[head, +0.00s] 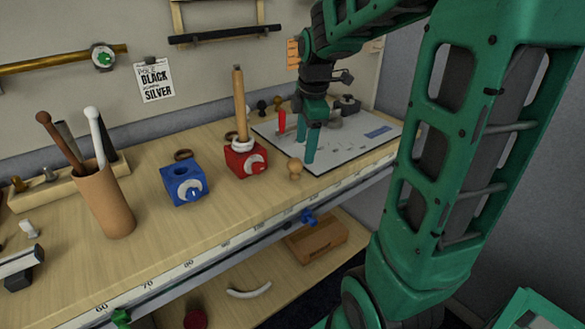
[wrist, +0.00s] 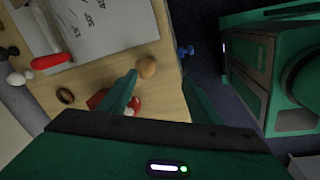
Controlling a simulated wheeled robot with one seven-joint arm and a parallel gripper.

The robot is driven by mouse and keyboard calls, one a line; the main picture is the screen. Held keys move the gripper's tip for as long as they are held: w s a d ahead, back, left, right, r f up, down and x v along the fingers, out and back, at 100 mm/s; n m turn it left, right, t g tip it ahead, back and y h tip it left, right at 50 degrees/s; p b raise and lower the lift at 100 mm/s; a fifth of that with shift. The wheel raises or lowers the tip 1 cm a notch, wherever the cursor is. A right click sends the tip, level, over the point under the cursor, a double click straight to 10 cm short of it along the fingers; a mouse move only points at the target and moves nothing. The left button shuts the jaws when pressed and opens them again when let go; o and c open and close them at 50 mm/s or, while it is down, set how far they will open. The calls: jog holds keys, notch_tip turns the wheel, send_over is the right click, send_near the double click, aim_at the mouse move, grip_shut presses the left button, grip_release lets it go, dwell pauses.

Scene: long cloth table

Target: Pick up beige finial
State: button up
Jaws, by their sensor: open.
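The beige finial (head: 295,169) is a small wooden knob standing on the wooden worktop, just in front of the white sheet's near edge. In the wrist view the beige finial (wrist: 146,67) shows as a round knob beyond and between the fingertips. My gripper (head: 308,147) points down above the sheet, a little behind and right of the finial in the head view. My gripper (wrist: 160,82) is open, with nothing between its teal fingers, and apart from the finial.
A red block (head: 246,160) with an upright wooden rod stands left of the finial, and a blue block (head: 183,184) further left. The white sheet (head: 345,150) bears a red-handled tool (head: 281,122) and other small items. A brown cup (head: 107,203) holds rods. The table's front edge is close to the finial.

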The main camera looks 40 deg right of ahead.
aim_at(295, 159)
jog(key=w+n, duration=0.1)
jog(key=w, duration=0.1)
jog(key=w+n, duration=0.1)
jog(key=shift+f+n, duration=0.25)
jog(key=shift+n, duration=0.05)
jog(key=shift+w+d+f, duration=0.1)
jog(key=shift+w+f, duration=0.3)
jog(key=shift+f, duration=1.3)
jog(key=shift+w+d+f, duration=0.1)
jog(key=shift+w+f, duration=0.25)
jog(key=shift+f, duration=1.3)
jog(key=shift+w+f, duration=0.4)
jog(key=shift+f, duration=1.3)
jog(key=c, duration=1.1)
